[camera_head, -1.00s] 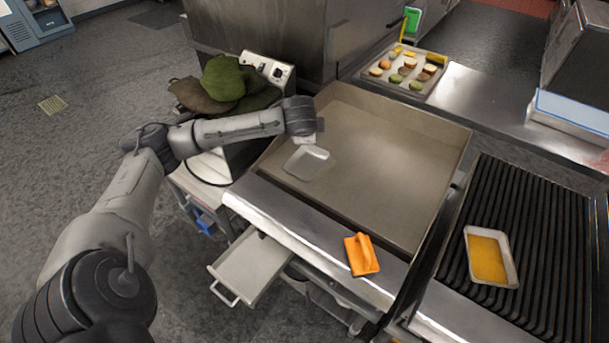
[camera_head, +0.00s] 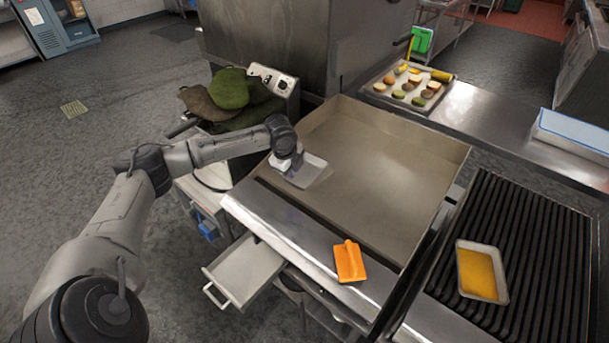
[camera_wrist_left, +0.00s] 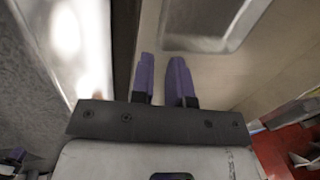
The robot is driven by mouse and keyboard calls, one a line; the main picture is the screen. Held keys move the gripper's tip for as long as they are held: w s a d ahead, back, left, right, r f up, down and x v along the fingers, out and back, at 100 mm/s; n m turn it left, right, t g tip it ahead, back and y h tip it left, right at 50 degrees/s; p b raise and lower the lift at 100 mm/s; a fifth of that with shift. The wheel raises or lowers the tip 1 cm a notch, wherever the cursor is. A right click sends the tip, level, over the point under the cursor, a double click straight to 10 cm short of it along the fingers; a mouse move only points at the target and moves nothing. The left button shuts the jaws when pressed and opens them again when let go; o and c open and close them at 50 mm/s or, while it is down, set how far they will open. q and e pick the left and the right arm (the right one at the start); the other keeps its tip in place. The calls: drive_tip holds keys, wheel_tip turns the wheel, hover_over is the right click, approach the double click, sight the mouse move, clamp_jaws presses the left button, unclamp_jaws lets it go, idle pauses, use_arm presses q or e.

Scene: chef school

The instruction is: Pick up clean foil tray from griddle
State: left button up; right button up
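The clean foil tray (camera_head: 312,173) is a shallow, empty silver tray on the left part of the griddle (camera_head: 375,165). My left gripper (camera_head: 284,165) is at the tray's left side in the head view, and the gripper covers part of that side. In the left wrist view, the two purple fingers (camera_wrist_left: 164,80) are slightly apart with nothing seen between them. The tray (camera_wrist_left: 205,22) lies beyond the fingertips there; contact is not clear. My right gripper is out of view.
An orange scraper (camera_head: 350,261) lies on the griddle's front ledge. A tray of yellow liquid (camera_head: 481,273) sits on the ribbed grill at right. Dark green cloth-like items (camera_head: 231,90) lie left of the griddle. An open drawer (camera_head: 245,272) juts out below.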

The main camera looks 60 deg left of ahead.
sight(296, 184)
use_arm(q)
drive_tip(key=x, duration=0.4)
drive_tip(key=shift+f+b, duration=0.1)
drive_tip(key=shift+b, duration=0.2)
drive_tip(key=b+x, duration=0.1)
drive_tip(key=x, duration=0.3)
drive_tip(key=shift+w+a+f, duration=0.2)
drive_tip(key=shift+f, duration=0.35)
drive_tip(key=shift+c, duration=0.4)
clamp_jaws()
